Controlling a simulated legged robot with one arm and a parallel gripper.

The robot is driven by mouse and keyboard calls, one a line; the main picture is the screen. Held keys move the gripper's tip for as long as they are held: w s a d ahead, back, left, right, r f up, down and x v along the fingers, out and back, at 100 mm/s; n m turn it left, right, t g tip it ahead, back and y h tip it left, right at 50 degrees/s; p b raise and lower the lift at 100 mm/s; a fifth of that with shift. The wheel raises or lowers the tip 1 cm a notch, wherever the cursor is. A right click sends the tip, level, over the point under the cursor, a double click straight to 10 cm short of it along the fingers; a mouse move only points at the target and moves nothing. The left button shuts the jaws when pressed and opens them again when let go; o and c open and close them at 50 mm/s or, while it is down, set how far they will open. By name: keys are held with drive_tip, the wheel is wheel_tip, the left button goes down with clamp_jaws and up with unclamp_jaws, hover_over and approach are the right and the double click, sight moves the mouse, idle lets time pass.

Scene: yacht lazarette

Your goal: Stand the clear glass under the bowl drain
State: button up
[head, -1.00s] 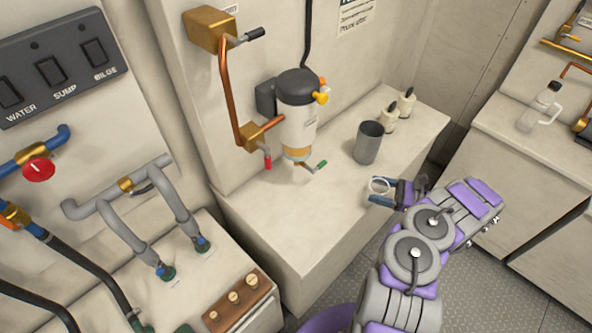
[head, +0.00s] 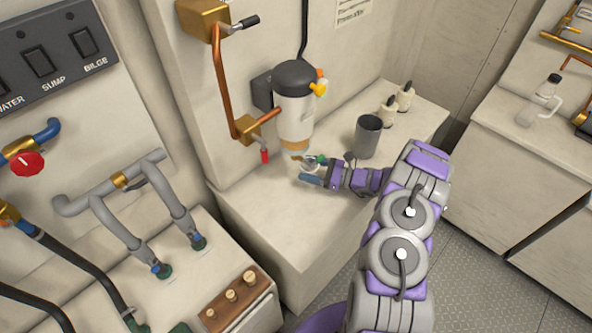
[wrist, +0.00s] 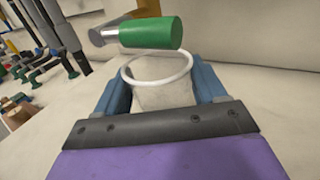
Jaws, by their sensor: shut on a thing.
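The clear glass (wrist: 160,92) is between the two blue fingers of my gripper (wrist: 163,90) in the wrist view, its round rim facing up. In the head view my gripper (head: 308,172) is low by the filter unit, shut on the glass, which is mostly hidden there. The filter bowl (head: 294,115) is white with a dark cap and an amber lower part, fixed to the wall. Its drain has a green-handled lever (wrist: 150,32), seen just above and beyond the glass rim in the wrist view. I cannot tell whether the glass touches the counter.
A grey metal cup (head: 368,137) stands on the counter (head: 262,205) right of my gripper. Two small white bottles (head: 397,104) stand behind it. The counter front is clear.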

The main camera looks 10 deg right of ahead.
drive_tip(key=shift+w+a, duration=0.3)
drive_tip(key=shift+a, duration=0.2)
drive_tip(key=b+x, duration=0.1)
drive_tip(key=x, duration=0.3)
drive_tip(key=shift+a, duration=0.1)
drive_tip(key=shift+f, duration=0.7)
drive_tip(key=shift+f, duration=0.1)
drive_tip(key=o, duration=1.1)
drive_tip(key=shift+c, duration=0.2)
drive_tip(key=shift+d, duration=0.25)
drive_tip(key=p+v, duration=0.1)
drive_tip(key=v, duration=1.1)
drive_tip(key=shift+p, duration=0.35)
